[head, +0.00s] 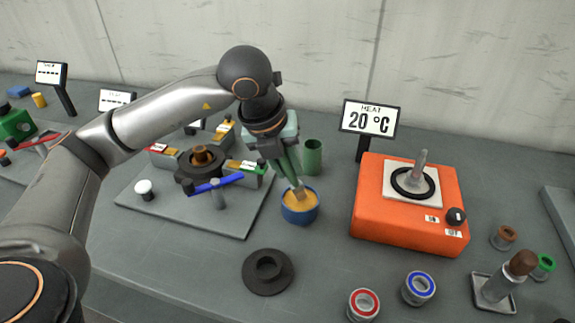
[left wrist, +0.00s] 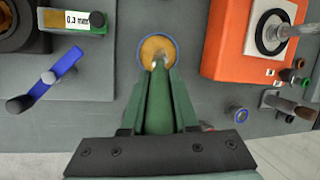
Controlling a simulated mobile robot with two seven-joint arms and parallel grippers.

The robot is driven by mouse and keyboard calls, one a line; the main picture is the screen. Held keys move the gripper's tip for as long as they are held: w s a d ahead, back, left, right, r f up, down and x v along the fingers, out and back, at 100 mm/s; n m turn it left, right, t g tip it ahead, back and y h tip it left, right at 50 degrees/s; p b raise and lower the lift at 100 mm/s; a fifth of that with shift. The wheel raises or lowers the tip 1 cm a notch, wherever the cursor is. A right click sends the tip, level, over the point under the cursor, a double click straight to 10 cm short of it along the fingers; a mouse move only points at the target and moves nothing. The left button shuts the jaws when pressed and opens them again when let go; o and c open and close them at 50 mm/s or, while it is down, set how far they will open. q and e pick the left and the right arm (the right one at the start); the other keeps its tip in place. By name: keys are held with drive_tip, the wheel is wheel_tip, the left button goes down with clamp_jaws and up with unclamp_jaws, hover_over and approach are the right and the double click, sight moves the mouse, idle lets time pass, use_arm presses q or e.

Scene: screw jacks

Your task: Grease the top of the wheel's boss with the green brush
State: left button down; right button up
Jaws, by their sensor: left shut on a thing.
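My left gripper (head: 286,160) is shut on the green brush (head: 292,172), which points down. In the left wrist view the brush's green handle (left wrist: 159,108) lies between the fingers. The bristle end is at the mouth of a blue pot (head: 300,212) of yellow-orange grease; it also shows in the left wrist view (left wrist: 157,40). How deep the bristles reach is hard to tell. A dark wheel (head: 268,282) with a raised round boss lies flat on the table in front of the pot, apart from the gripper. My right gripper is not in view.
A green cup (head: 312,157) stands behind the pot. An orange heater (head: 405,235) with a 20 °C sign (head: 370,118) is at right. A fixture plate (head: 225,222) with a blue lever (head: 215,184) is at left. Red-ringed (head: 363,304) and blue-ringed (head: 418,288) tins stand at front right.

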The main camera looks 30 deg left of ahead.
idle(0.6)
use_arm(q)
drive_tip(key=shift+r+p, duration=2.5)
drive_tip(key=shift+r, duration=1)
